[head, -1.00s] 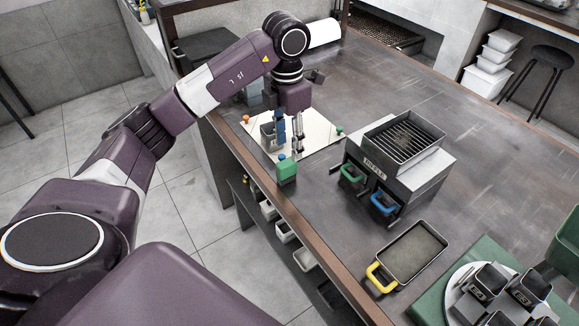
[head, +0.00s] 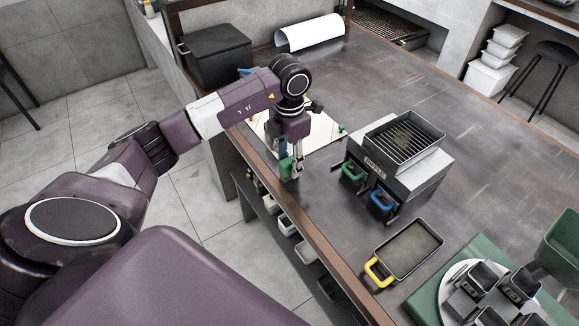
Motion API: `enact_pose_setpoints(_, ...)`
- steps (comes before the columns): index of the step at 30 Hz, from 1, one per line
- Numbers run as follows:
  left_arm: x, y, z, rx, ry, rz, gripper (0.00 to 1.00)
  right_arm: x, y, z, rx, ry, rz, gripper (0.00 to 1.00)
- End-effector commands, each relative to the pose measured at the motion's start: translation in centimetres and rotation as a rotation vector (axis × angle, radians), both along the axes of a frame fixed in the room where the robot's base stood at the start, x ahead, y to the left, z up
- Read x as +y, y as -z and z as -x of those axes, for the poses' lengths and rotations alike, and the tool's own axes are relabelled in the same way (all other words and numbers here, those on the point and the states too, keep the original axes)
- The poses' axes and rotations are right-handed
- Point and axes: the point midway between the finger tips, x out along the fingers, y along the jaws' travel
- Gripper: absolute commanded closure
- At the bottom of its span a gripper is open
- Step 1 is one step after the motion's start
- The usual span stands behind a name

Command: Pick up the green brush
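The gripper hides the top of the object. I cannot tell whether the fingers are open around it or shut on it. My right gripper is not in view.
A pale board (head: 325,133) lies behind the gripper. A grey machine (head: 418,172) with green and blue handles stands to the right. A yellow-handled tray (head: 413,250) and a green mat (head: 428,300) lie nearer. The far counter is mostly clear.

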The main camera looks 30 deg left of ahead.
Motion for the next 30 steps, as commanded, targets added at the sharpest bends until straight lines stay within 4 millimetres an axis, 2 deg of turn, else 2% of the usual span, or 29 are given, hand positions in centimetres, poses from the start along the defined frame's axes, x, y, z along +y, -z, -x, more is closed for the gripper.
enact_pose_setpoints(1,0.0,0.0,0.0,0.0,0.0,0.0,0.68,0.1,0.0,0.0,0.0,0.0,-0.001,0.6)
enact_pose_setpoints(10,0.0,0.0,0.0,0.0,0.0,0.0,1.0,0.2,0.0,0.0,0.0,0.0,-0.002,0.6)
enact_pose_setpoints(23,0.0,-0.8,-0.1,-0.003,0.0,0.001,1.0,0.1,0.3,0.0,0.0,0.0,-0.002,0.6)
enact_pose_setpoints(26,0.0,-1.9,-0.2,-0.005,0.0,0.0,1.0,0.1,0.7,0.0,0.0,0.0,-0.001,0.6)
enact_pose_setpoints(30,0.0,-4.6,-0.2,-0.009,-0.001,0.0,1.0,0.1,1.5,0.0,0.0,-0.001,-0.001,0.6)
